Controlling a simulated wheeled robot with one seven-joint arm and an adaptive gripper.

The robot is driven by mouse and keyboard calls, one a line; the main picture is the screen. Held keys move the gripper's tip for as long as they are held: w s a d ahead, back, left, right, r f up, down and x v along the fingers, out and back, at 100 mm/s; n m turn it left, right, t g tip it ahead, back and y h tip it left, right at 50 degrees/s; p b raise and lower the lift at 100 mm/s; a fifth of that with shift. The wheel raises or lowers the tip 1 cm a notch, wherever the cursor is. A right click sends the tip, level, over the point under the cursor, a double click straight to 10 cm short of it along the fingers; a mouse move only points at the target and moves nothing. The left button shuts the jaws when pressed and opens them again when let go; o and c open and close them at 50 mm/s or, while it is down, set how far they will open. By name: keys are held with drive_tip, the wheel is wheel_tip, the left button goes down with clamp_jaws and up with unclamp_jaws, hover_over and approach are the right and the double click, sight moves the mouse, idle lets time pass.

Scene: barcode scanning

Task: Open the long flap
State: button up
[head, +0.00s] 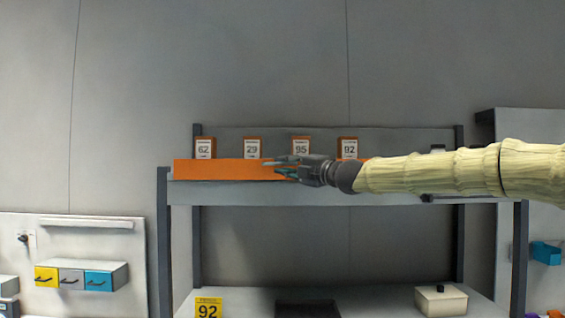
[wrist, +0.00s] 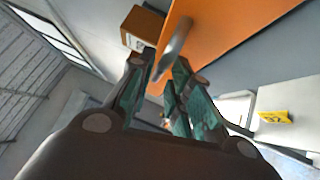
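The long flap is an orange panel (head: 222,169) along the front of the upper shelf, and it looks closed. It fills the upper part of the wrist view (wrist: 230,40), where a slim silver handle (wrist: 175,48) stands out from it. Contact between fingers and handle cannot be made out. My gripper and forearm hide the flap's right end.
Several orange boxes with number labels, such as 62 (head: 204,148) and 29 (head: 252,148), stand behind the flap. Below, the lower table holds a yellow 92 sign (head: 208,308), a dark tray (head: 307,309) and a lidded cream box (head: 441,300). The space between shelf and table is clear.

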drive_tip(key=shift+x, duration=0.85)
clamp_jaws()
drive_tip(key=shift+s+f+b, duration=0.1)
drive_tip(key=shift+f+b, duration=0.1)
drive_tip(key=shift+b, duration=0.15)
